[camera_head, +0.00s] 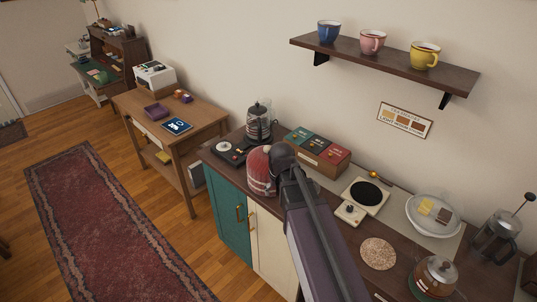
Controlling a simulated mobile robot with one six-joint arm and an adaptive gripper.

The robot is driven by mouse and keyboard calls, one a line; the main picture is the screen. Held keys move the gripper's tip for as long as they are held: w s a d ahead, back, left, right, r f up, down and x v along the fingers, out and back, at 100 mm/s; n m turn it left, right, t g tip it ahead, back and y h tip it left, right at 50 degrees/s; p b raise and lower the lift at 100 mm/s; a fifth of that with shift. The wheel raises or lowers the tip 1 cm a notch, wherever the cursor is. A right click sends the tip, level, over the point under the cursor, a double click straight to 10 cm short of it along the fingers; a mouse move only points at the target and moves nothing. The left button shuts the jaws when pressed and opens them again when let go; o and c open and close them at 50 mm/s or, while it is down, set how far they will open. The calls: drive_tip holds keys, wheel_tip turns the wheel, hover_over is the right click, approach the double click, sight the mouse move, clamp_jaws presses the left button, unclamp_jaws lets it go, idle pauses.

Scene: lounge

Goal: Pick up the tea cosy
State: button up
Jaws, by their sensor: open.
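The tea cosy (259,171) is a red domed cover with pale bands near its lower edge. It stands upright on the dark counter (223,163), near its front edge and above the teal and cream cabinet doors. My arm reaches in from the lower right, and my gripper (281,157) is at the cosy's right side, overlapping it in the picture. The gripper is open, but its fingers are mostly hidden by my own arm. I cannot tell whether it touches the cosy. The cosy's right side is partly covered.
A glass jar (259,125) and a black device (231,150) stand behind and left of the cosy. A box of packets (318,151) is behind my arm. A hot plate (364,196), cork mat (378,254), plate (433,214), teapot (435,278) and French press (496,236) occupy the right.

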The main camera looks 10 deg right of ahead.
sight(267, 146)
drive_tip(key=w+r+t+p, duration=0.2)
drive_tip(key=w+r+p, duration=1.1)
drive_tip(key=r, duration=0.3)
drive_tip(key=shift+w+r+t+p, duration=0.15)
drive_tip(key=shift+w+t+p, duration=0.2)
drive_tip(key=shift+w, duration=0.5)
drive_tip(key=b+x, duration=0.8)
drive_tip(key=shift+w+f, duration=0.1)
drive_tip(key=shift+f, duration=0.2)
drive_tip(key=shift+f, duration=0.1)
drive_tip(key=shift+b+x, duration=2.5)
drive_tip(key=shift+x, duration=0.05)
clamp_jaws()
